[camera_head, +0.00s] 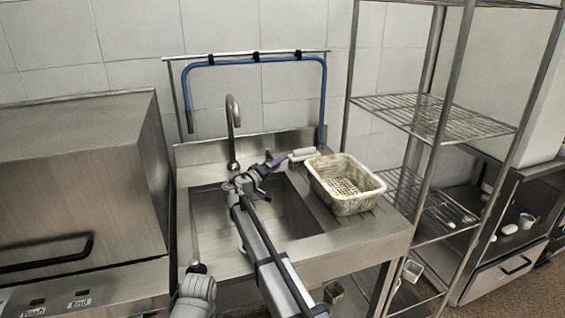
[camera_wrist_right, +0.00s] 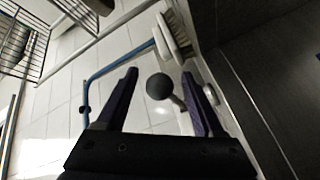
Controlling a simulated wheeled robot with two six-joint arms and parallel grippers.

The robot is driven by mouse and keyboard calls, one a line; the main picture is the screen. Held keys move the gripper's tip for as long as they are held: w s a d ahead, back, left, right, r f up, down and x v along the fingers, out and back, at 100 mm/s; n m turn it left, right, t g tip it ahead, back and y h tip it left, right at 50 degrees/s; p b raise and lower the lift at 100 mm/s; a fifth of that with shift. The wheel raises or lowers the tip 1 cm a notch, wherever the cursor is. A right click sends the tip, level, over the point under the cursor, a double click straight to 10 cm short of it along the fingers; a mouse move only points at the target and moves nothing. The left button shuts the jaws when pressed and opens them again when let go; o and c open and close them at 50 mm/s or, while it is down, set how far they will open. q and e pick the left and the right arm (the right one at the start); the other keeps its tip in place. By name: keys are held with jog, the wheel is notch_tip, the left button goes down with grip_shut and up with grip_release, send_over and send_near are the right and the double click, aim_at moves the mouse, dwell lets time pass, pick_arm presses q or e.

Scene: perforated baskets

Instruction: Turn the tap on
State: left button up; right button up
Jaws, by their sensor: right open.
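The tap (camera_head: 233,125) is a grey gooseneck at the back of the steel sink (camera_head: 285,215). Its base is partly hidden near my right gripper. My right gripper (camera_head: 266,166), with purple fingers, is over the back of the sink basin, right of the tap's base. In the right wrist view the gripper (camera_wrist_right: 160,75) is open, its two fingers spread. A dark round knob (camera_wrist_right: 159,87) on a pale metal stem shows between the fingers; I cannot tell how near it is or whether it touches them. I cannot make out my left gripper.
A perforated basket (camera_head: 345,190) stands on the drainboard at right. A pale brush (camera_head: 302,154) lies behind it. A blue hose (camera_head: 255,61) hangs on a rail above. A steel machine (camera_head: 80,180) stands left and a wire rack (camera_head: 435,115) right.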

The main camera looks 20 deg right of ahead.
jog(key=x, duration=0.3)
jog(key=shift+c, duration=0.2)
grip_shut()
dwell(0.3)
dwell(0.8)
